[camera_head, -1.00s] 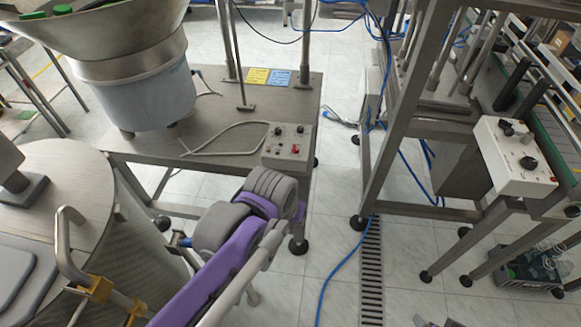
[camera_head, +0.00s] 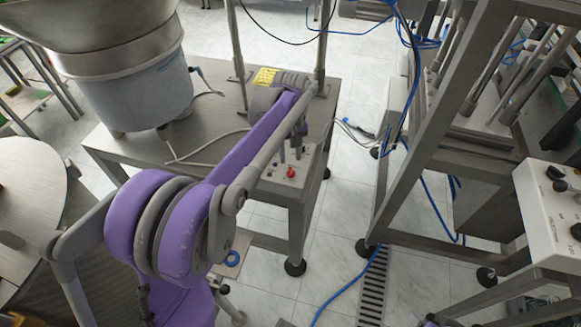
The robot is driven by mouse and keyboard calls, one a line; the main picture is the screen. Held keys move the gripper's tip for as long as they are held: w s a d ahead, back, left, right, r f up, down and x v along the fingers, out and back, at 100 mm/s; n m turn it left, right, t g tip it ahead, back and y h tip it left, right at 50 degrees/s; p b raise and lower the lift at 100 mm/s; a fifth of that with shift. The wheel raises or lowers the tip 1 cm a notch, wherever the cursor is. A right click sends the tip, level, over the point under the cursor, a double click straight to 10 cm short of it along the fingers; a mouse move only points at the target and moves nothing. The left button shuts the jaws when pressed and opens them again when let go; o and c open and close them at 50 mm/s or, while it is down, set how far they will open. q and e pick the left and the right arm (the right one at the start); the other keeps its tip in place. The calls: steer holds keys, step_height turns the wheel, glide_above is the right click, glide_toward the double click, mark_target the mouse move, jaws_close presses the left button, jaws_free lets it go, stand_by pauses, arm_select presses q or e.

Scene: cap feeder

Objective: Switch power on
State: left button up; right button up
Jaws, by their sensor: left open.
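A small grey control box (camera_head: 309,168) sits at the front right corner of the steel table. It has a red switch (camera_head: 291,172) on its top; its other knobs are mostly hidden behind my left arm. My left gripper (camera_head: 289,156) is open and empty. It points down over the back part of the box, just behind the red switch in the picture. I cannot tell whether its fingers touch the box. My right gripper is not in view.
A steel bowl feeder (camera_head: 130,85) stands on the table (camera_head: 215,115) at the left, with a grey cable running to the box. A steel frame (camera_head: 440,135) stands to the right, and a white control panel (camera_head: 535,205) with black knobs is at the right edge.

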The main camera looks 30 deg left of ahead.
mark_target(291, 170)
arm_select(q)
step_height(291, 170, down, 6)
steer(key=shift+w+r, duration=0.1)
jaws_close()
stand_by(0.4)
